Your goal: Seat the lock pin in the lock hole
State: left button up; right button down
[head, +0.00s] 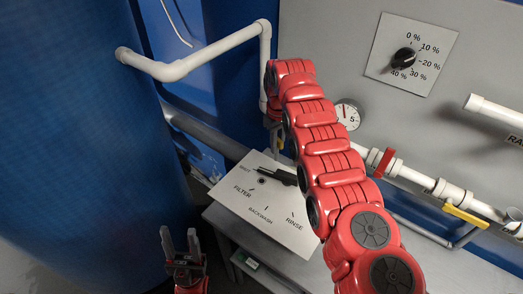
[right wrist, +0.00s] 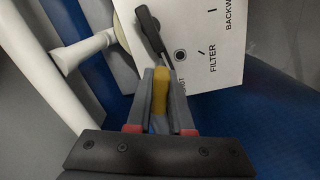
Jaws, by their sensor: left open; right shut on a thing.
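The lock pin's yellow grip (right wrist: 160,98) is between the fingertips of my right gripper (right wrist: 161,76) in the right wrist view. A thin grey shank extends from it toward the black valve handle (right wrist: 150,28). The lock hole (right wrist: 181,55), a dark ringed circle on the white panel, lies just right of the shank; they look apart. In the head view the hole (head: 262,181) is below the valve handle (head: 283,175), and my right gripper (head: 277,133) is above the panel, partly hidden by my arm. My left gripper (head: 181,243) is open and empty, low at left.
The white panel (head: 240,203), marked FILTER, BACKWASH and RINSE, sits over a grey bench (head: 222,217). White pipes (head: 185,69) run behind it, beside a large blue tank (head: 60,150). A gauge (head: 347,115) and dial plate (head: 412,55) are at the right.

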jog(key=shift+w+a, duration=0.1)
jog(key=a, duration=0.1)
jog(key=a+n+p, duration=0.1)
jog(key=s+a+f+n+p, duration=0.1)
dwell(0.5)
jog(key=shift+s+a+f+n+p, duration=0.4)
jog(key=shift+a+f+n+p, duration=0.3)
jog(key=shift+n, duration=0.3)
